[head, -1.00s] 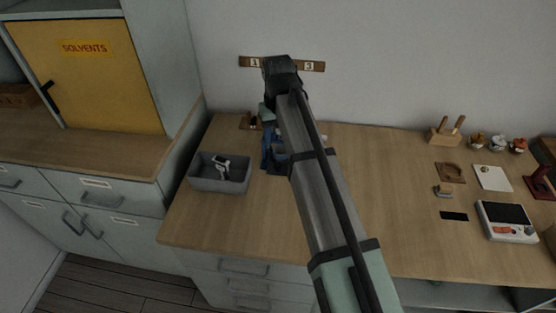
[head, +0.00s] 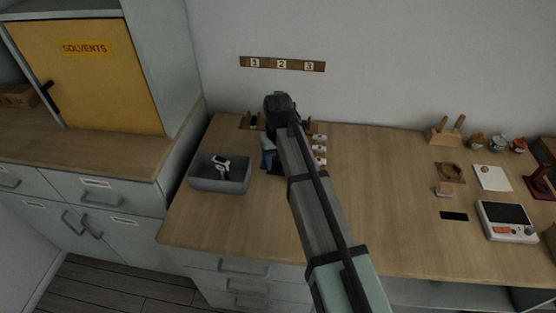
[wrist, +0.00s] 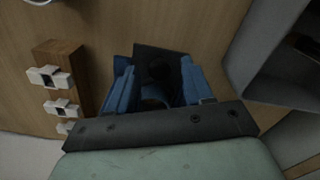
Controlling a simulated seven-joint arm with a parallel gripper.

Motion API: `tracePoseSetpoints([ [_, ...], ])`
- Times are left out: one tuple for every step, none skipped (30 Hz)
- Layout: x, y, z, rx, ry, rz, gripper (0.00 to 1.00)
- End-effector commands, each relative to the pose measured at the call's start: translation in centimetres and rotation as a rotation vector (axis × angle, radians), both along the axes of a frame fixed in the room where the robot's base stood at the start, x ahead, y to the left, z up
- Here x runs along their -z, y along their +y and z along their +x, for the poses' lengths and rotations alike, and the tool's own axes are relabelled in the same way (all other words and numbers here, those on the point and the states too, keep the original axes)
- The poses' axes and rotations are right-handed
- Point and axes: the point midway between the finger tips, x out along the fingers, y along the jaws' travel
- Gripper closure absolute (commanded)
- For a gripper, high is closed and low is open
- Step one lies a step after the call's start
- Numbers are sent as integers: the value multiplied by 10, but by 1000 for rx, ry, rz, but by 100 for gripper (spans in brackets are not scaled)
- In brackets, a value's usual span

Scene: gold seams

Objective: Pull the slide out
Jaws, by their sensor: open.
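My gripper (wrist: 156,72) has blue fingers, spread apart, and points down at the bench in the wrist view. A dark, flat, square-edged thing (wrist: 146,50) with a darker round shape lies between and just beyond the fingertips. I cannot tell whether it is the slide or whether the fingers touch it. In the head view the blue fingers of my gripper (head: 268,158) show low over the bench, right of the grey bin. My arm hides what is under and behind them. No slide can be clearly made out.
A grey bin (head: 206,183) holding a white-and-dark tool stands close left of my gripper. A wooden block with white pieces (wrist: 50,77) stands on its other side. A plaque numbered 1 to 3 (head: 282,65) is on the wall. The bench middle, right of my arm, is clear.

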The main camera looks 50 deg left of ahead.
Motion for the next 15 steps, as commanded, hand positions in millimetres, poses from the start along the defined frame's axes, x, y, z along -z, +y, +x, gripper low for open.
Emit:
tracePoseSetpoints([
  [0,0,0,0,0,0,49],
  [0,0,0,0,0,0,49],
  [0,0,0,0,0,0,49],
  [0,0,0,0,0,0,50],
  [0,0,0,0,0,0,53],
  [0,0,0,0,0,0,57],
  [0,0,0,0,0,0,59],
  [0,0,0,0,0,0,62],
  [0,0,0,0,0,0,66],
  [0,0,0,0,0,0,69],
  [0,0,0,0,0,0,72],
  [0,0,0,0,0,0,76],
  [0,0,0,0,0,0,79],
  [0,0,0,0,0,0,82],
  [0,0,0,0,0,0,85],
])
